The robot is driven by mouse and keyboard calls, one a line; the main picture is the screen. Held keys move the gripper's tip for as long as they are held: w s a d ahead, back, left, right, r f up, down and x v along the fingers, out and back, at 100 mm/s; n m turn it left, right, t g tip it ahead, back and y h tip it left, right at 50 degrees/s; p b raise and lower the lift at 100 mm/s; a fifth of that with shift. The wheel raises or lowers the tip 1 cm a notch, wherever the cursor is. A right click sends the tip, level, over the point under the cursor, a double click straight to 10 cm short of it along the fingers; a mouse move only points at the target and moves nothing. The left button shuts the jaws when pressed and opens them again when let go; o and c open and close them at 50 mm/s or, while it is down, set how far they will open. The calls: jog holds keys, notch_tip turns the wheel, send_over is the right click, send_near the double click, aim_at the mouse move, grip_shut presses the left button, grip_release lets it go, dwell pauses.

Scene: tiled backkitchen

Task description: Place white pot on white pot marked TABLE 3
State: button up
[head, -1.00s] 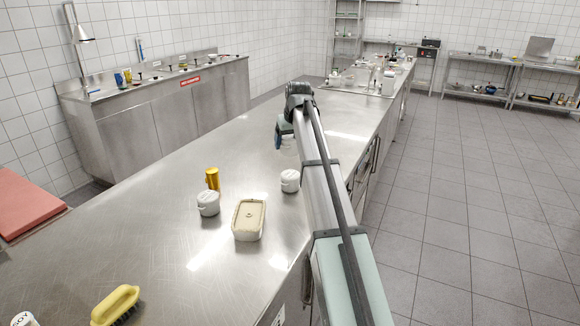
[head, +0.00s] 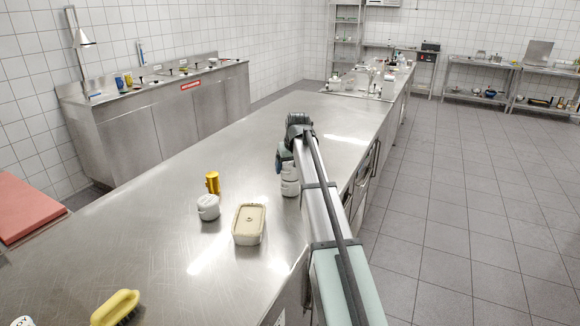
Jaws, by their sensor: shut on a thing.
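My gripper (head: 280,165) is shut on a white pot (head: 290,172), partly hidden behind my arm. The held pot is upright, directly over a second white pot (head: 290,188) on the steel counter. The two look stacked, but I cannot tell if the upper one rests on the lower or hovers just above. Another white pot (head: 208,208) with a lid stands further left. No TABLE 3 marking is readable on any pot.
A cream rectangular tub (head: 249,224) stands front-left of the two pots. A gold cylinder (head: 212,183) is behind the left pot. A yellow brush (head: 115,307) lies near the front. The steel counter (head: 150,235) is mostly clear.

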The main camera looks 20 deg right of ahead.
jog(key=shift+f, duration=0.1)
jog(key=o, duration=1.2)
jog(key=v, duration=1.2)
